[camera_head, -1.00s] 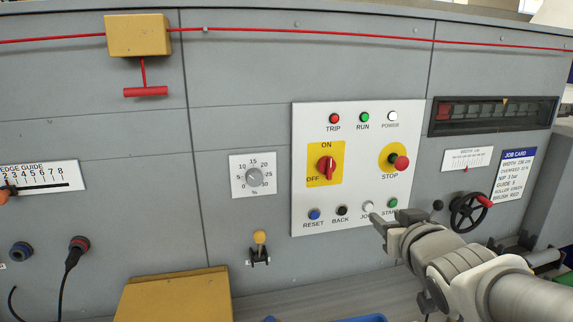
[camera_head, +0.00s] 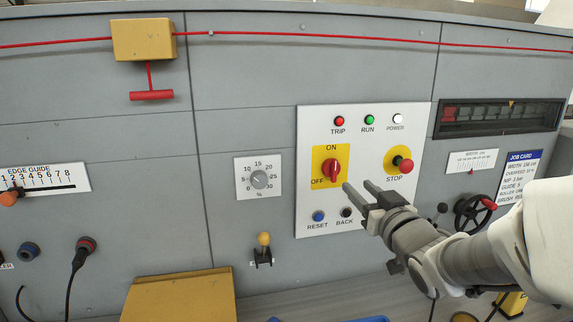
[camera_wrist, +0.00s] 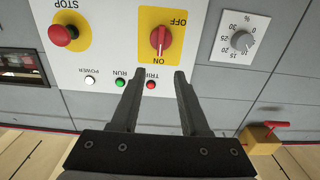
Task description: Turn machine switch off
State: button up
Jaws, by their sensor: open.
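The machine switch is a red rotary knob (camera_head: 331,170) on a yellow plate, left of centre on the white control panel (camera_head: 310,118). Its handle stands upright, toward the ON label above; OFF is at lower left. The wrist view, upside down, shows the knob (camera_wrist: 160,40) just beyond my fingertips. My gripper (camera_head: 358,186) is open and empty, just right of and slightly below the knob in the head view. In the wrist view, the two fingers of my gripper (camera_wrist: 157,77) lie apart, with the gap roughly lined up with the knob. I see no contact.
The red STOP button (camera_head: 404,165) is right of the switch. RESET (camera_head: 318,216) and BACK (camera_head: 346,212) buttons are below; my gripper hides the lower right panel. TRIP (camera_head: 339,121) and RUN (camera_head: 369,119) lamps are above. A dial (camera_head: 259,179) and yellow-topped lever (camera_head: 263,240) are left.

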aim_at(336, 165)
jog(key=w, duration=0.4)
jog(key=w+a+p, duration=0.1)
jog(key=w, duration=0.2)
jog(key=w+a, duration=0.1)
jog(key=w, duration=0.3)
jog(key=shift+w+a, duration=0.15)
jog(key=shift+w, duration=0.15)
grip_shut()
